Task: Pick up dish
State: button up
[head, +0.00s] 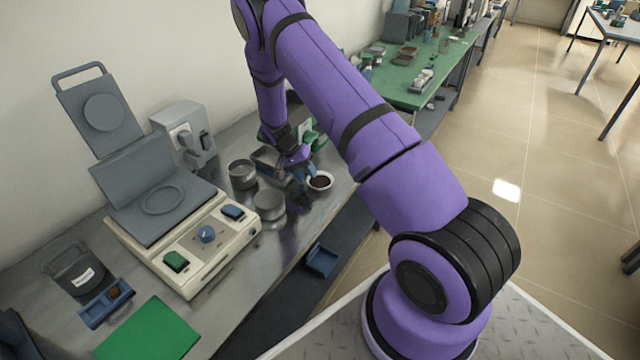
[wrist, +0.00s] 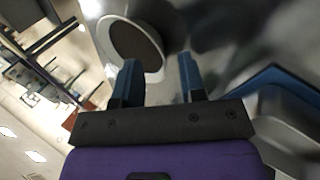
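The dish (head: 320,181) is a small white round bowl with dark brown contents. It stands on the metal bench near its front edge. It also shows in the wrist view (wrist: 108,36), at the upper left beyond my fingers. My gripper (head: 304,173) is just left of the dish in the head view, partly hidden by my own arm. In the wrist view my gripper (wrist: 158,72) has its two blue fingers apart with nothing between them. The dish lies ahead of the left finger; I cannot tell whether they touch.
Metal tins (head: 242,174) and (head: 269,204) stand left of my gripper. A beige hotplate device (head: 190,240) with a raised lid fills the bench's left part. A green mat (head: 148,330) lies at the front. A blue tray (head: 321,260) sits below the bench edge.

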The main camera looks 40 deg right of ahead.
jog(key=shift+s+d+f, duration=0.15)
jog(key=shift+s+f, duration=0.05)
jog(key=shift+f, duration=0.3)
jog(key=shift+c, duration=0.4)
grip_shut()
jog(key=shift+r, duration=0.15)
jog(key=shift+r, duration=0.6)
notch_tip(320, 180, up, 2)
jog(key=shift+r, duration=0.15)
jog(key=s+d, duration=0.2)
jog(key=s, duration=0.5)
jog(key=s+d+r, duration=0.1)
jog(key=s+d, duration=0.1)
jog(key=s, duration=0.6)
jog(key=shift+s+d+r, duration=0.15)
jog(key=shift+s+d, duration=0.05)
jog(key=shift+d, duration=0.2)
